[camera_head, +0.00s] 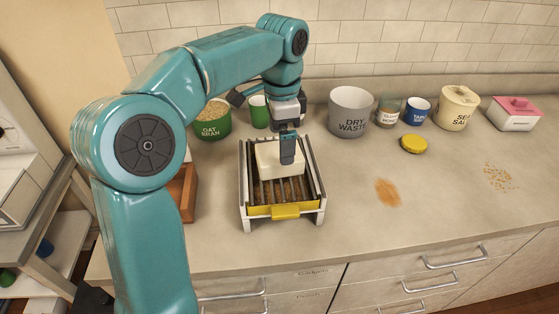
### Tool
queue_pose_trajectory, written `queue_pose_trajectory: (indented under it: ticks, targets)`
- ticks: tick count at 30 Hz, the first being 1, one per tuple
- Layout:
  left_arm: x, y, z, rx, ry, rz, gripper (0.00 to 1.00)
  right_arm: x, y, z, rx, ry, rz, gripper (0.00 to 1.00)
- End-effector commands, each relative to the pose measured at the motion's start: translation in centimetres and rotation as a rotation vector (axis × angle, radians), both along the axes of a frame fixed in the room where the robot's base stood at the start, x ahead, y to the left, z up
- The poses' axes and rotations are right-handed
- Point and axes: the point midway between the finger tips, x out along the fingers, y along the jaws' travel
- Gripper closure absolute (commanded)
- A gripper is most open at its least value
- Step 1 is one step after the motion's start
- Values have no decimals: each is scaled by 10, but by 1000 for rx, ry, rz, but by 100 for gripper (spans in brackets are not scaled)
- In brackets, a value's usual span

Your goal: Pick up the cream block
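The cream block (267,163) lies on the dark slats of a white-framed rack (244,190) with a yellow front handle (285,211). My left gripper (289,153) comes down from above at the block. One blue-grey finger stands in front of the block's right part and hides some of it. The other finger is hidden, so I cannot tell how wide the gripper is or whether it touches the block. My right gripper is not in view.
A green oat bran tub (212,121), a green cup (259,112) and a grey dry waste bin (351,113) stand behind the rack. Smaller containers and a yellow lid (413,144) are to the right. A wooden box (184,192) is at left. The right front counter is clear except for brown spills (387,192).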

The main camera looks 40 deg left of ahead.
Motion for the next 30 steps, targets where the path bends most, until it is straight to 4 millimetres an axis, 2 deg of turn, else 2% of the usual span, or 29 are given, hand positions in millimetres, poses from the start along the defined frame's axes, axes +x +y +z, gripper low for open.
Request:
queue_pose_trajectory:
  ticks: [9, 18, 23, 30]
  targets:
    - [-2, 4, -46, -1, 4, 1, 0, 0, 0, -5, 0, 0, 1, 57]
    - [-1, 4, -52, 0, 1, 1, 0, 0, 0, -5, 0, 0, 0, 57]
    - [-1, 4, -51, 0, 1, 1, 52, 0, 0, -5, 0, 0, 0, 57]
    - [-1, 4, -50, 0, 0, 1, 53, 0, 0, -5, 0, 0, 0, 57]
